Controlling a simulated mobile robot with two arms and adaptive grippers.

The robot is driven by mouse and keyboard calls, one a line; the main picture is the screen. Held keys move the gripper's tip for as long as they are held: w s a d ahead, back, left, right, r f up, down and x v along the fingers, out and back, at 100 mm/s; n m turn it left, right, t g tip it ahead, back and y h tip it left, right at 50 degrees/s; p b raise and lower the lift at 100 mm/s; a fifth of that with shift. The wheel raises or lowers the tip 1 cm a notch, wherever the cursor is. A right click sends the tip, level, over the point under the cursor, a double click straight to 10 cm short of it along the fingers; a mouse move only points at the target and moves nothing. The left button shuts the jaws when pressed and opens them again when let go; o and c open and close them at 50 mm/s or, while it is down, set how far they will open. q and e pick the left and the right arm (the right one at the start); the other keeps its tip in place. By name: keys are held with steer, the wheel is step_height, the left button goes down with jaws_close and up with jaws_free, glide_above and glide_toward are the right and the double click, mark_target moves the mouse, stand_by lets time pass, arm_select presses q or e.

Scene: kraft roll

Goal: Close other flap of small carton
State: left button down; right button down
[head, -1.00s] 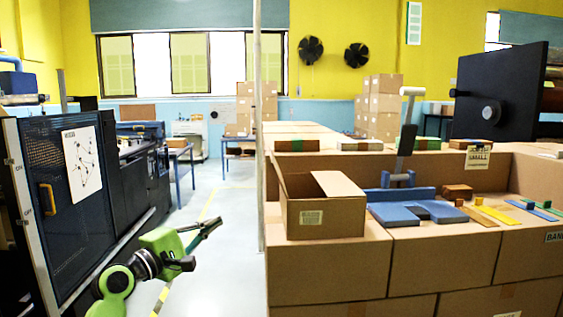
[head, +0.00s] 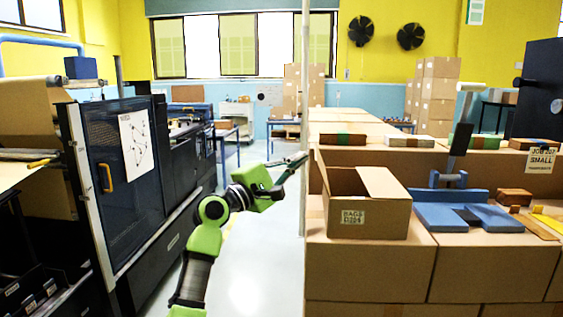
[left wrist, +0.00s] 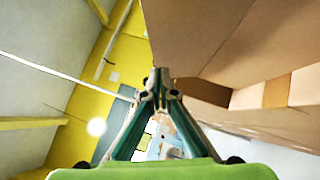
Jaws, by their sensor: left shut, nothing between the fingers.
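The small brown carton (head: 367,220) with a "BAGS" label stands on the stacked-box surface on the right in the head view. Its top is partly open: a right flap (head: 385,184) slants up, and a narrow left flap (head: 323,172) stands up. My left gripper (head: 303,158) is just left of the carton, at about the left flap's height. Its fingers are shut and empty. In the left wrist view, the shut fingertips (left wrist: 158,78) show close to brown cardboard at the upper right; I cannot tell whether they touch it. My right gripper is not in view.
A blue fixture (head: 460,215) with an upright grey lever lies right of the carton. A thin pale pole (head: 304,100) rises by the surface's left edge. A dark machine cabinet (head: 130,180) stands at left, with open floor between.

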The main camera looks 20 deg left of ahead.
arm_select(q)
steer(key=shift+w+d+r, duration=0.15)
steer(key=shift+d+r, duration=0.15)
steer(key=shift+d, duration=0.45)
